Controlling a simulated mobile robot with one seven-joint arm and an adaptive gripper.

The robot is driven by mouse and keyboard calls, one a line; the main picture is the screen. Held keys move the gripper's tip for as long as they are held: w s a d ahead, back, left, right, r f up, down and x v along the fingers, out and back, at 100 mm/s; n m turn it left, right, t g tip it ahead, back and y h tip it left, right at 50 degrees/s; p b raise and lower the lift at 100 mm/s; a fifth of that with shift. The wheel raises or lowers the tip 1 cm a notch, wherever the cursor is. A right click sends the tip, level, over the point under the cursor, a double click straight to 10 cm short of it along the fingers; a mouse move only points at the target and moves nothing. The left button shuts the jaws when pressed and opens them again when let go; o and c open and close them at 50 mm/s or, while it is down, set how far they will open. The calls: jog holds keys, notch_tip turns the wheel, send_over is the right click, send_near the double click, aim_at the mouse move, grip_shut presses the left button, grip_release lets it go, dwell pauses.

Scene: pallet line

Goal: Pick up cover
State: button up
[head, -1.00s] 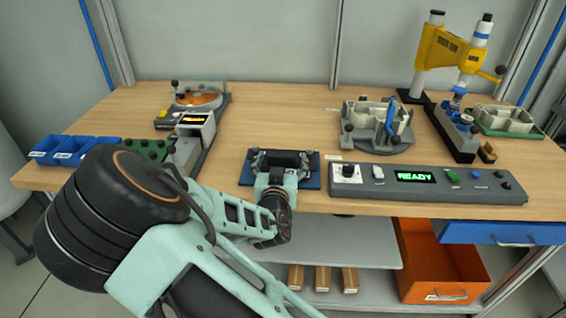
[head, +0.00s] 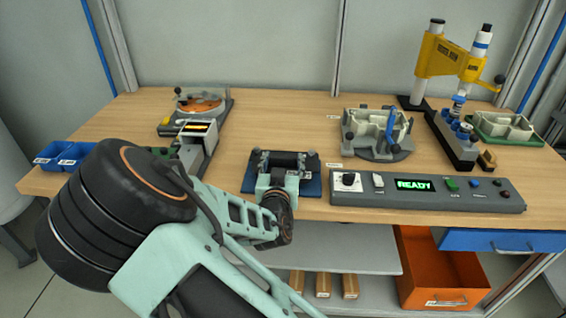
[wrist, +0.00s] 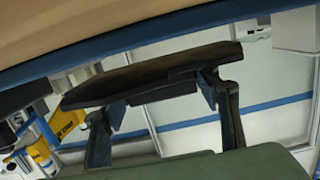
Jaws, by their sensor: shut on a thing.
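The cover, a dark, nearly black slab, shows in the wrist view (wrist: 150,75) across my two fingertips. My gripper (wrist: 165,98) is shut on it. In the head view my gripper (head: 283,172) is at the bench's front edge, over a blue mat (head: 311,187). The cover (head: 286,159) shows there as a dark band just beyond my gripper. My wrist hides part of the mat, and I cannot tell whether the cover still touches what is under it.
A control box (head: 345,196) reading READY stands to the right. Behind it is a grey fixture (head: 378,150) with a pale housing. A yellow press (head: 450,65) stands at the back right, blue bins (head: 60,154) at the left. The bench middle (head: 280,115) is clear.

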jog(key=s+r+p, duration=0.1)
jog(key=r, duration=0.1)
jog(key=s+d+r+p, duration=0.1)
jog(key=r+p, duration=0.1)
jog(key=r, duration=0.1)
jog(key=s+d+r+p, duration=0.1)
jog(key=s+r+p, duration=0.1)
jog(key=shift+d+r, duration=0.15)
jog(key=shift+d, duration=0.1)
jog(key=s+d+r+p, duration=0.45)
jog(key=s+p, duration=0.35)
jog(key=p, duration=0.7)
jog(key=w+d+r, duration=0.5)
jog(key=w+r, duration=0.1)
jog(key=r, duration=0.2)
jog(key=w+d+r, duration=0.5)
jog(key=w+r, duration=0.1)
jog(key=r, duration=0.3)
jog(key=shift+y, duration=0.3)
jog(key=shift+w+b, duration=0.1)
jog(key=shift+b, duration=0.2)
